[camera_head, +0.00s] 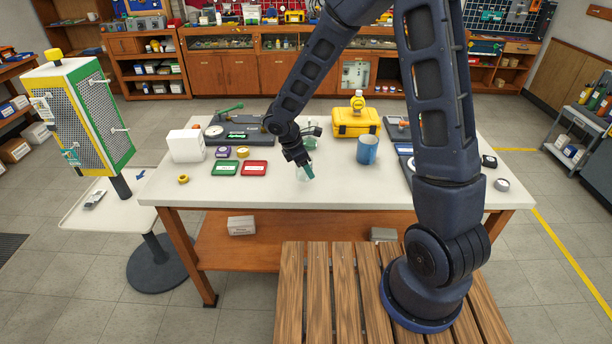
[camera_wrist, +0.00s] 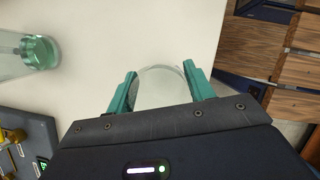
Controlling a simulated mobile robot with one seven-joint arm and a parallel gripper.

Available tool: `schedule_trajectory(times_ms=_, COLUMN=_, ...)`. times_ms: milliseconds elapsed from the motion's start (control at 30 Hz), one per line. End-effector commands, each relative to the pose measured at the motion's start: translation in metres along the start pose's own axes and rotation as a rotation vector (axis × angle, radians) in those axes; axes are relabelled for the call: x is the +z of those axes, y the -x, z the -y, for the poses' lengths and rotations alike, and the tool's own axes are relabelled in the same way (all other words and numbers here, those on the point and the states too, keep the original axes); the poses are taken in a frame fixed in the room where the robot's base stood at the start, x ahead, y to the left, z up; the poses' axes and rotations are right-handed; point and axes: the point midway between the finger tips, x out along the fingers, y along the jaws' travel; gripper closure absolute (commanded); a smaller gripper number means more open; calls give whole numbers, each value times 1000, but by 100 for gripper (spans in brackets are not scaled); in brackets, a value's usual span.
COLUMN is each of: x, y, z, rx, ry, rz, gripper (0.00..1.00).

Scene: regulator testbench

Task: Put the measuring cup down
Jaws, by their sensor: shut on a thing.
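The measuring cup (camera_wrist: 160,86) is clear, with a round rim showing between the teal fingers in the wrist view. My gripper (camera_wrist: 160,90) is shut on it, one finger on each side. In the head view my gripper (camera_head: 306,172) is over the white worktable (camera_head: 340,190), close to its front edge. The clear cup (camera_head: 301,175) is faint there against the white top. I cannot tell whether its base touches the table. My gripper hides part of the cup in the wrist view.
A clear container with a green part (camera_wrist: 38,52) stands behind the cup. Green (camera_head: 226,168) and red (camera_head: 254,168) trays lie to the left. A blue mug (camera_head: 367,150) and yellow case (camera_head: 354,123) stand to the right. The tabletop around the cup is bare.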

Motion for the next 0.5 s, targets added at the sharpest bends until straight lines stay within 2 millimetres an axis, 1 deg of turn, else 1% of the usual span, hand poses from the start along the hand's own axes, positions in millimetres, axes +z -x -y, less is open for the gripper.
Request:
schedule_trajectory(times_ms=167, x=-4, y=-10, z=0, rx=-2, ry=1, rz=0, gripper=69)
schedule_trajectory(times_ms=300, x=-11, y=-26, z=0, rx=-2, ry=1, rz=0, gripper=69)
schedule_trajectory(times_ms=400, x=-14, y=-35, z=0, rx=-2, ry=1, rz=0, gripper=69)
schedule_trajectory(times_ms=500, x=-15, y=-37, z=0, rx=0, ry=0, rz=0, gripper=69)
